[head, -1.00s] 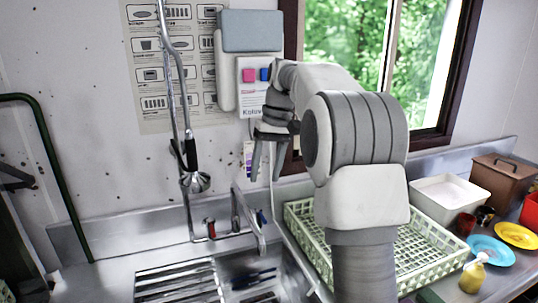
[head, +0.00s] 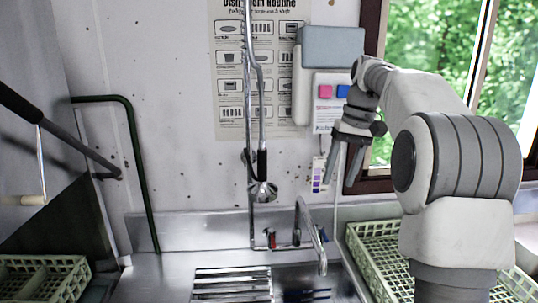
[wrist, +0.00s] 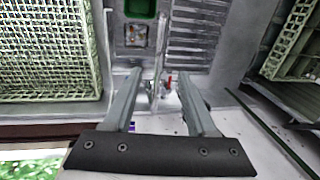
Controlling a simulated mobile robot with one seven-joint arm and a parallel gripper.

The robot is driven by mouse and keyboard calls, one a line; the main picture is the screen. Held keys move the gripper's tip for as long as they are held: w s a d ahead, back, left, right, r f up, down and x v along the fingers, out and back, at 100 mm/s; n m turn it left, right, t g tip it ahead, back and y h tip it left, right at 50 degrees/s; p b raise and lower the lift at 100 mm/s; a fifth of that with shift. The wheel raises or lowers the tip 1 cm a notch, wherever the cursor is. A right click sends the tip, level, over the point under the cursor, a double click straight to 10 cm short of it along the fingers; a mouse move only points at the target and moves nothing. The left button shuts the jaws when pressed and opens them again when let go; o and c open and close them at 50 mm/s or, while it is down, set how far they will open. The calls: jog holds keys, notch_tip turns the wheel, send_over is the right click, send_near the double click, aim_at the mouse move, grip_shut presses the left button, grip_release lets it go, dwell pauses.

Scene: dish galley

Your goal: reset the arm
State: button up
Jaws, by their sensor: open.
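My gripper (head: 347,165) hangs from my arm on the right of the head view, in front of the wall and above the back of the sink counter. Its two fingers point down and stand apart, with nothing between them. In the wrist view my gripper (wrist: 160,85) is open, and the tap (wrist: 157,75) and steel counter show beyond and between its fingers. My arm is bent, with its elbow to the right of the gripper.
A spray hose (head: 262,190) and a tap (head: 305,225) stand at the sink. A green rack (head: 375,262) is below my arm, and another green rack (head: 45,275) is at the lower left. A dispenser (head: 330,45) and a window are behind my arm.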

jog(key=s+a+f+t+h, duration=0.15)
jog(key=s+a, duration=0.25)
jog(key=s, duration=0.6)
jog(key=s+a+t+h, duration=0.1)
jog(key=s+a+t, duration=0.15)
jog(key=s, duration=0.85)
jog(key=s+a+f+t, duration=0.1)
jog(key=s+f, duration=0.5)
jog(key=s, duration=0.1)
jog(key=shift+s+a+f+b, duration=0.3)
jog(key=shift+s+f, duration=0.1)
